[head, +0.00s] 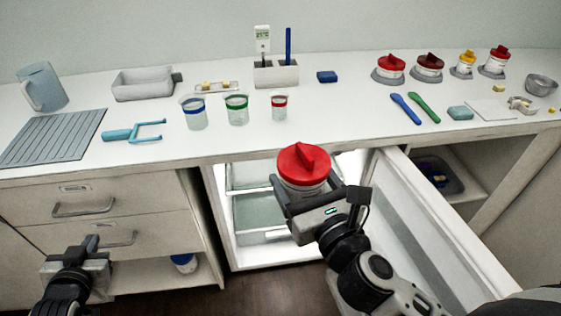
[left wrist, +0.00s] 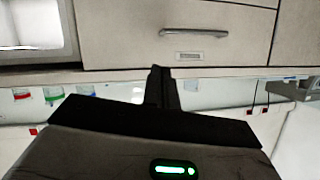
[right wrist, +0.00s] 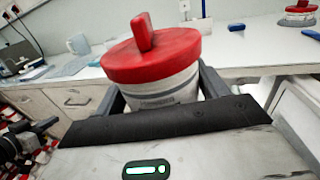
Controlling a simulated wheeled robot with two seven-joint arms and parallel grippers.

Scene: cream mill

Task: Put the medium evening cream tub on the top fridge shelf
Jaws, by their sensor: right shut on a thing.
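A white tub with a red knobbed lid (head: 303,165) is held upright in my right gripper (head: 305,195), in front of the counter edge and the open fridge. The tub fills the middle of the right wrist view (right wrist: 155,75), with the fingers on either side of it; its label is too small to read. The open fridge (head: 236,245) is under the counter, lit inside. Its upper shelf (head: 248,188) shows left of the tub, partly hidden by tub and gripper. My left gripper (head: 85,250) is shut and empty before the drawers; its fingers meet in the left wrist view (left wrist: 161,88).
The fridge door (head: 430,230) stands open to the right, beside my right arm. The counter edge overhangs the fridge. Several lidded tubs (head: 429,65) stand on the counter at back right. Three measuring cups (head: 236,112) stand near the counter's front edge. Drawers (head: 80,205) lie left of the fridge.

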